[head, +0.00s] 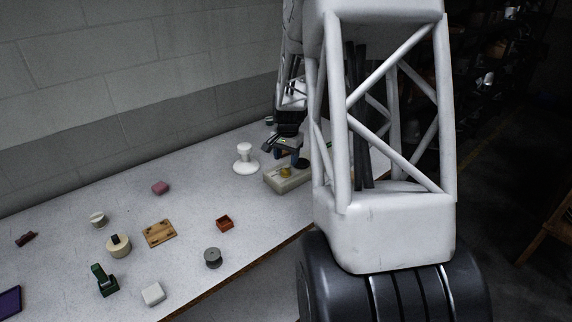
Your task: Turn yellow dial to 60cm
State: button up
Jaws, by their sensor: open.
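The yellow dial (285,172) sits on a pale box-shaped base (289,181) on the table, just left of my large white arm link. It is small in the head view, and its markings cannot be read. My gripper (287,155) is just above and behind the dial, pointing down, with blue and black parts showing. The jaws are open. Whether a fingertip touches the dial cannot be told. My arm link hides the area to the right of the base.
A white knobbed piece (245,160) stands close left of the base. A red tray (224,223), a grey spool (213,257), a wooden board (160,233) and several small objects are spread over the table's left part. A block wall runs behind. The table's front edge is near the base.

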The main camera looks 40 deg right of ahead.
aim_at(285, 171)
jog(key=shift+r, duration=1.15)
jog(key=shift+s+a+r, duration=0.1)
jog(key=shift+a+r, duration=0.3)
jog(key=shift+a, duration=0.05)
jog(key=s+a+r+n+t, duration=0.1)
jog(key=s+a+r+n, duration=0.35)
jog(key=a, duration=0.65)
jog(key=s+a+r+n, duration=0.2)
jog(key=s+a+r, duration=0.5)
jog(key=a, duration=0.5)
jog(key=s+a+r+n, duration=0.1)
jog(key=s+a+n, duration=0.2)
jog(key=s+a, duration=0.4)
jog(key=s+a+r+n+t, duration=0.1)
jog(key=s+a+n, duration=0.3)
jog(key=s, duration=0.7)
jog(key=a, duration=0.2)
jog(key=shift+s+a+r, duration=0.15)
jog(key=shift+a+r, duration=0.2)
jog(key=shift+r, duration=0.05)
